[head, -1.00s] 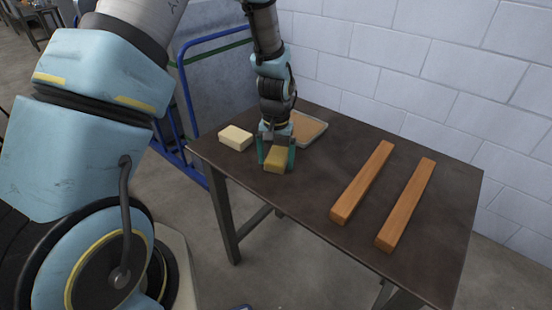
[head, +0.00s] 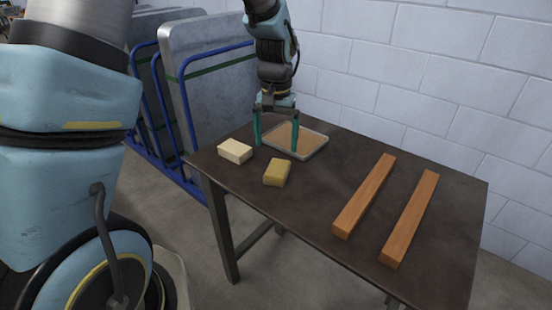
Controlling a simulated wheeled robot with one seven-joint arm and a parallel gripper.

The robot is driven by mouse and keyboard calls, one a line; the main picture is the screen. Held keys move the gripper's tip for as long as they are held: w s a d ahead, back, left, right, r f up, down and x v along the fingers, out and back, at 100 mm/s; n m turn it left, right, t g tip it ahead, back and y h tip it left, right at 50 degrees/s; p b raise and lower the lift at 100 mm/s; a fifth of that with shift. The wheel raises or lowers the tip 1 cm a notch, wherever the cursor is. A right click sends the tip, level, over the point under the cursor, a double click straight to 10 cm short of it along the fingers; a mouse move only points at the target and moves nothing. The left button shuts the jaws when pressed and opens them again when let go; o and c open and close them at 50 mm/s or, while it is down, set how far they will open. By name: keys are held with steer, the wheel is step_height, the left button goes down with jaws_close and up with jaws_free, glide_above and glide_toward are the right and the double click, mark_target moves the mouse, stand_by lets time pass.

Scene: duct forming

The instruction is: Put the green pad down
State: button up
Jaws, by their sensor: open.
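The green pad (head: 277,172), an olive-yellow block, lies on the dark table (head: 330,165) near its front left edge. My gripper (head: 276,147) is open and empty, its two teal fingers pointing down. It is above and behind the pad, apart from it, in front of the tray in the picture. No part of the pad is hidden by the fingers.
A cream block (head: 235,151) lies left of the pad. A shallow tray (head: 311,153) with a tan inside is at the back. Two wooden bars (head: 364,196) (head: 409,218) lie on the right. Blue-railed carts (head: 190,135) and a white wall stand behind.

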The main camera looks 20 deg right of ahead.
steer(key=shift+a+r, duration=0.1)
steer(key=shift+r, duration=0.7)
steer(key=s+a+r+n, duration=0.1)
steer(key=a+n, duration=0.2)
steer(key=a, duration=1.1)
steer(key=s+a+r+n+t, duration=0.1)
steer(key=s+a+n, duration=0.1)
steer(key=a, duration=1.3)
steer(key=shift+a+r+n+t, duration=0.2)
steer(key=shift+r+n+t, duration=0.15)
steer(key=shift+n, duration=0.35)
